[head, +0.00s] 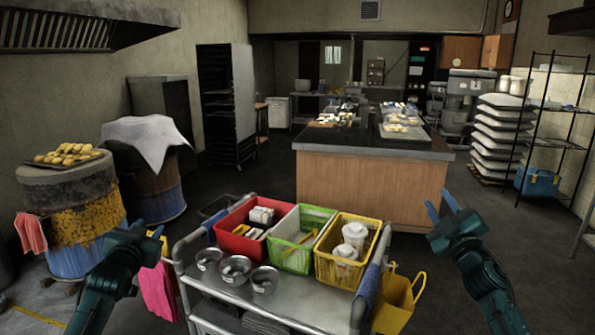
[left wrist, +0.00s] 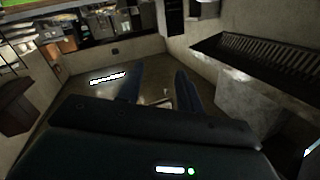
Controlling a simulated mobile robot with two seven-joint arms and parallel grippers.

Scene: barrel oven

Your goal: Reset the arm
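My left gripper (head: 148,228) is raised in front of the barrels at the left of the head view, left of the cart. In the left wrist view its two fingers (left wrist: 158,82) stand apart with nothing between them. My right gripper (head: 438,200) is raised at the right, in front of the wooden counter. Its fingers are spread and empty. Neither gripper appears to touch anything.
A metal cart (head: 310,303) carries a red bin (head: 232,243), a green bin (head: 297,262), a yellow bin (head: 340,272) and metal bowls. A barrel (head: 85,222) bears a pastry tray. A wooden counter (head: 365,185) stands behind. Floor is open at right.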

